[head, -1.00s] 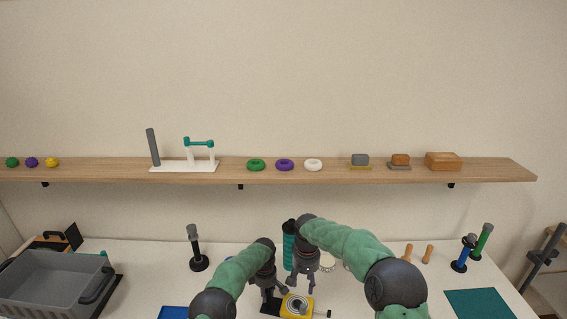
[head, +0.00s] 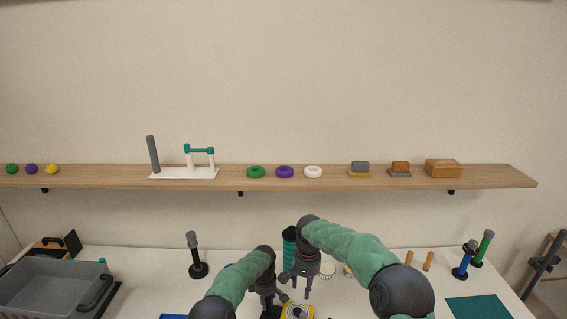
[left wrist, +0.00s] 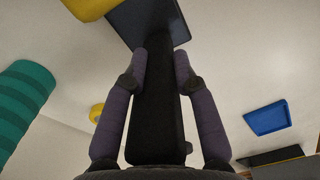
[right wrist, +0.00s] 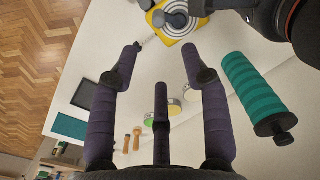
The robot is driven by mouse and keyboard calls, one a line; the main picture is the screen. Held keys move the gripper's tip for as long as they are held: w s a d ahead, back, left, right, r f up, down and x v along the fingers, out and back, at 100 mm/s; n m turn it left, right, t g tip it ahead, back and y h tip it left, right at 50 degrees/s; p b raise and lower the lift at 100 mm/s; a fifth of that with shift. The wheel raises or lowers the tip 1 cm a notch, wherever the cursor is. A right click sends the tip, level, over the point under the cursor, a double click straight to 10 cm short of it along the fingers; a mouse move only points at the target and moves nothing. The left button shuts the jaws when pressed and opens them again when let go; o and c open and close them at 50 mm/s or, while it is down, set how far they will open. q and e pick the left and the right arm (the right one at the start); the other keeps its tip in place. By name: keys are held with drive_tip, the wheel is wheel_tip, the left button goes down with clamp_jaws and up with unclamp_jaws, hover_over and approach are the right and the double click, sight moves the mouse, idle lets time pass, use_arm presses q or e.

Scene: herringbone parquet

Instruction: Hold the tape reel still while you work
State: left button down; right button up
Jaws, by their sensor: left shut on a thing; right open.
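The tape reel appears to be the yellow square piece with grey and white rings (right wrist: 172,18) at the top of the right wrist view. It also shows at the bottom edge of the head view (head: 297,312), partly cut off. My left gripper (head: 268,300) is beside it on its left. In the left wrist view its fingers are shut on a black bar (left wrist: 157,120), which runs up to a dark plate (left wrist: 150,20) near a yellow edge. My right gripper (head: 296,287) is open and empty above the reel. Its fingers are spread in the right wrist view (right wrist: 163,55).
A ridged teal cylinder (right wrist: 255,95) stands close to my right gripper. A grey crate (head: 50,288) is at the left, a black post (head: 194,257) behind. Wooden pegs (head: 428,261), coloured posts (head: 484,248) and a teal mat (head: 478,309) are at the right. A shelf (head: 330,179) spans the wall.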

drive_tip(key=f+m, duration=0.1)
drive_tip(key=m, duration=1.7)
hover_over(303, 314)
wheel_tip(303, 314, down, 6)
drive_tip(key=shift+s+a+r, duration=0.1)
drive_tip(key=shift+s+a, duration=0.05)
drive_tip(key=shift+w+d+f+m, duration=0.1)
drive_tip(key=shift+d+f+m, duration=0.05)
drive_tip(key=shift+f+m, duration=0.4)
drive_tip(key=shift+w+d+f+m, duration=0.1)
drive_tip(key=shift+f+m, duration=0.2)
drive_tip(key=shift+m, duration=0.35)
drive_tip(key=shift+f, duration=3.9)
drive_tip(key=c, duration=0.7)
drive_tip(key=shift+c, duration=0.3)
